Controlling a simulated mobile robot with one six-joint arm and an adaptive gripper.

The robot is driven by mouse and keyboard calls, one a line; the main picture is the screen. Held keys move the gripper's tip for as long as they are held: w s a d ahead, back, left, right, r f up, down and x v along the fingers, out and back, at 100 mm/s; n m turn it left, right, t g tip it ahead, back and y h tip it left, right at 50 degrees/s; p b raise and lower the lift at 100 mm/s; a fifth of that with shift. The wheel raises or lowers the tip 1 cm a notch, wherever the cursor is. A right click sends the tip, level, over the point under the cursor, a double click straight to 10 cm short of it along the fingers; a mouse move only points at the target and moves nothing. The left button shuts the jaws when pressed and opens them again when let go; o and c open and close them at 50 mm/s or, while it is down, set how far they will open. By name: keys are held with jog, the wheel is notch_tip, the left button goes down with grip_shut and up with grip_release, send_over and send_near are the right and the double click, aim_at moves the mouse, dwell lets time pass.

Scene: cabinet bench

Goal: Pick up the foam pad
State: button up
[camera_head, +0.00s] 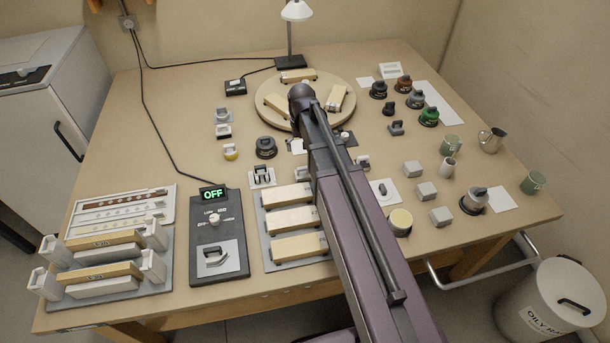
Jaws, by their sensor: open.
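I cannot tell for certain which thing is the foam pad. A round cream-topped piece (401,219) sits in a dark holder right of my arm.
The round wooden board (262,112) bears several wooden-backed blocks. A grey switch box (217,262) reading OFF, a holder rack (165,290) and a block tray (265,240) fill the front left. Cups, including a green mug (534,183), stand right. A bin (550,300) stands on the floor.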

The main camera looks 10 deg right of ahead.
aim_at(303, 174)
jog(key=shift+f+b, duration=4.05)
jog(key=shift+f, duration=0.15)
jog(key=shift+f, duration=0.1)
jog(key=shift+w+f+b, duration=0.15)
jog(key=shift+f+b, duration=2.35)
jog(key=shift+b, duration=0.1)
jog(key=c, duration=0.8)
